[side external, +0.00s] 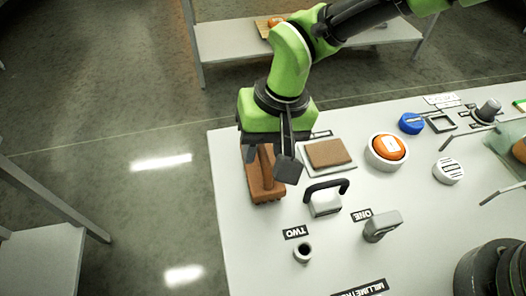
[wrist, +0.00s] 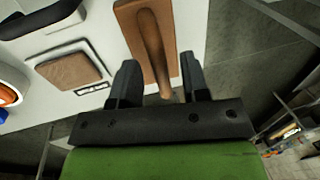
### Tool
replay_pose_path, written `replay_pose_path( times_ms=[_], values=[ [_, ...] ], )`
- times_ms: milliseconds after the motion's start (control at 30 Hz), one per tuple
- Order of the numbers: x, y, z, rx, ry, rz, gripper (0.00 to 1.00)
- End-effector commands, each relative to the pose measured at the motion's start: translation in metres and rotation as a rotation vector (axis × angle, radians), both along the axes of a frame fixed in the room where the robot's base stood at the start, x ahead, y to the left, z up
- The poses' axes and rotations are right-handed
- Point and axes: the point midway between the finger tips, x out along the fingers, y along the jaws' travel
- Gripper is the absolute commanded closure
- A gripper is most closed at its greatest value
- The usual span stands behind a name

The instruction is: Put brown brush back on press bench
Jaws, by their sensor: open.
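The brown brush (side external: 266,186) lies on the white table near its left edge, a flat brown block with a raised rounded handle. It also shows in the wrist view (wrist: 133,27). My gripper (side external: 269,162) is over the brush's far end and hides part of it. In the wrist view my gripper (wrist: 157,65) is open, with one finger on each side of the handle's line. Nothing is held, and I cannot tell whether the fingers touch the brush. No label marks the press bench, so I cannot tell which surface it is.
A bench (side external: 230,42) stands behind, another surface (side external: 42,258) at lower left.

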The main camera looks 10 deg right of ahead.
Motion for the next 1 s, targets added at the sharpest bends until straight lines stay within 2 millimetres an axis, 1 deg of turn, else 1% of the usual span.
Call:
replay_pose_path(
  times_ms=[33, 200, 300, 400, 567, 867, 967, 1000],
  values=[
    [0.000, -0.002, 0.012, 0.002, -0.003, -0.001, 0.58],
    [0.001, -0.010, 0.051, 0.003, -0.005, 0.000, 0.58],
    [0.001, -0.015, 0.070, 0.002, -0.004, -0.001, 0.58],
    [0.001, -0.017, 0.084, 0.002, -0.002, 0.001, 0.58],
    [0.000, -0.020, 0.096, 0.000, -0.001, 0.000, 0.58],
    [0.001, -0.023, 0.101, 0.002, -0.003, -0.004, 0.58],
    [0.004, -0.037, 0.118, 0.018, -0.025, -0.023, 0.58],
    [0.006, -0.047, 0.130, 0.028, -0.040, -0.036, 0.58]
  ],
)
